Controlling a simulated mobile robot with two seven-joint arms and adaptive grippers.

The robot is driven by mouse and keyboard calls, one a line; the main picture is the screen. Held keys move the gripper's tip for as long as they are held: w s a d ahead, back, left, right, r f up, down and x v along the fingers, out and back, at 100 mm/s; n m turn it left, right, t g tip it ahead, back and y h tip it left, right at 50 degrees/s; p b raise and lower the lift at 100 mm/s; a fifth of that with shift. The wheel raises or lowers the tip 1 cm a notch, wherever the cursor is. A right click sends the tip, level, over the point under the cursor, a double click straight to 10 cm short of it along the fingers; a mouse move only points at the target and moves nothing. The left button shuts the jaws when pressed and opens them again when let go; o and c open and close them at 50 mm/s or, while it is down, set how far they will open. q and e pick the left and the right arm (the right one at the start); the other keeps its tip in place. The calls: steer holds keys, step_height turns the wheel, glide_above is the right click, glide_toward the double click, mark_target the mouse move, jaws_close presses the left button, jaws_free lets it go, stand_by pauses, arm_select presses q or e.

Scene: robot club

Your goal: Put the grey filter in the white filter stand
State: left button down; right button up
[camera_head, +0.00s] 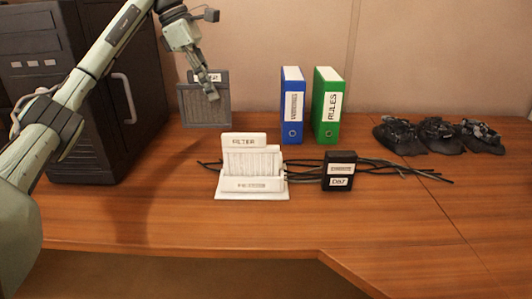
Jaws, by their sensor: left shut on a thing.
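The grey filter (200,108) is a flat square panel with a white label near its top edge. It is upright behind and to the left of the stand, and I cannot tell whether its bottom touches the table. My left gripper (211,92) is shut on the grey filter at its upper right part and covers some of it. The white filter stand (251,185) is on the table near its front edge, with a white filter panel (252,160) standing upright in it and a label reading FILTER above. My right gripper is not in view.
A black computer tower (95,125) stands at the left. A blue binder (292,105) and a green binder (327,105) stand at the back. A small black box (339,171) is right of the stand, with black cables (395,168) behind. Dark objects (438,135) lie at the right. The front right table is clear.

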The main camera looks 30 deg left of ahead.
arm_select(q)
steer(key=w+d+f, duration=0.4)
steer(key=d+f, duration=0.6)
steer(key=shift+w+d+f, duration=0.2)
steer(key=shift+d+f, duration=0.05)
steer(key=shift+f, duration=0.1)
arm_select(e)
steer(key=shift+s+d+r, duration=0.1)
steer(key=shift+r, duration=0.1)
arm_select(q)
steer(key=shift+f, duration=0.15)
steer(key=c, duration=1.6)
jaws_free()
steer(key=shift+o, duration=0.2)
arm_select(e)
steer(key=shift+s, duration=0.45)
arm_select(q)
steer(key=v, duration=1.2)
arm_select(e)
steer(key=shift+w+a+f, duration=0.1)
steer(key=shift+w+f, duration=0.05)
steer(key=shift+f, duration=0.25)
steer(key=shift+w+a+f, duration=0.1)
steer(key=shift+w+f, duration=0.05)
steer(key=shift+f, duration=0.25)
